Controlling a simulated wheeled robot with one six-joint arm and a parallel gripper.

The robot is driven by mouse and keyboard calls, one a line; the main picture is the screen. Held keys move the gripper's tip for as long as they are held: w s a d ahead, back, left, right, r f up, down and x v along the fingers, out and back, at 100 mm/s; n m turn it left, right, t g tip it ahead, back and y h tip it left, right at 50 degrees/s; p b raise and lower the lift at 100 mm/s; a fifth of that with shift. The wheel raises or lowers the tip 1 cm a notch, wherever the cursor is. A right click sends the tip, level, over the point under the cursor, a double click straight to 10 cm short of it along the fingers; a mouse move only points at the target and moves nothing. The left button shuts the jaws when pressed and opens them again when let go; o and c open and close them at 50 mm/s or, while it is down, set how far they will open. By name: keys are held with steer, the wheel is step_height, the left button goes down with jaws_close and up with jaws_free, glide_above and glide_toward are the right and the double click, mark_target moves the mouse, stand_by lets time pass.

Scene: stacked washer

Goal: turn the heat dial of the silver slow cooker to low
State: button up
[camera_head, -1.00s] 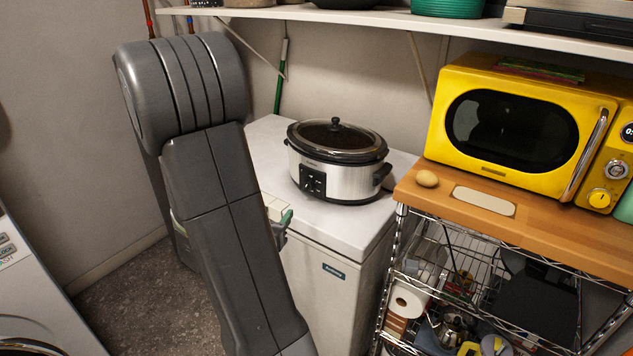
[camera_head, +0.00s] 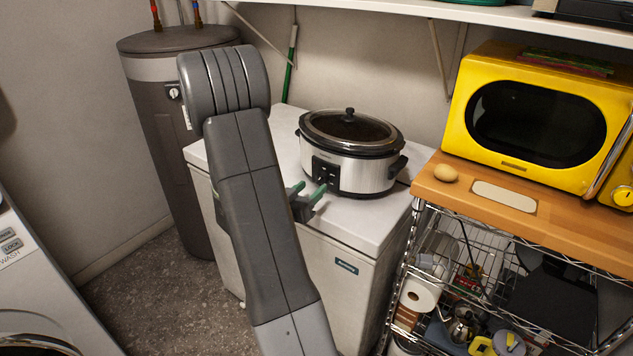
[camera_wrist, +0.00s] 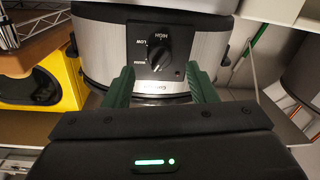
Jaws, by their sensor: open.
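The silver slow cooker (camera_head: 362,172) stands on a white chest-like appliance, its lid on. Its black control panel (camera_head: 325,172) faces my gripper. In the wrist view the silver slow cooker (camera_wrist: 100,48) appears upside down, with the black heat dial (camera_wrist: 160,60) on its panel. HIGH and LOW markings show beside the dial; its exact pointer setting is hard to tell. My gripper (camera_head: 308,191) is open and empty, just in front of the panel. In the wrist view its green fingers (camera_wrist: 160,78) stand on either side of the dial, apart from it.
The white appliance top (camera_head: 290,150) is otherwise mostly clear. To the right, a wooden-topped wire rack (camera_head: 560,235) holds a yellow microwave (camera_head: 535,120) and an egg-like object (camera_head: 446,173). A shelf (camera_head: 420,9) runs above. A grey tank (camera_head: 150,110) stands behind left; a washer (camera_head: 45,285) is front left.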

mark_target(319, 182)
steer(key=shift+x, duration=1.9)
steer(key=c, duration=1)
steer(key=shift+f, duration=0.1)
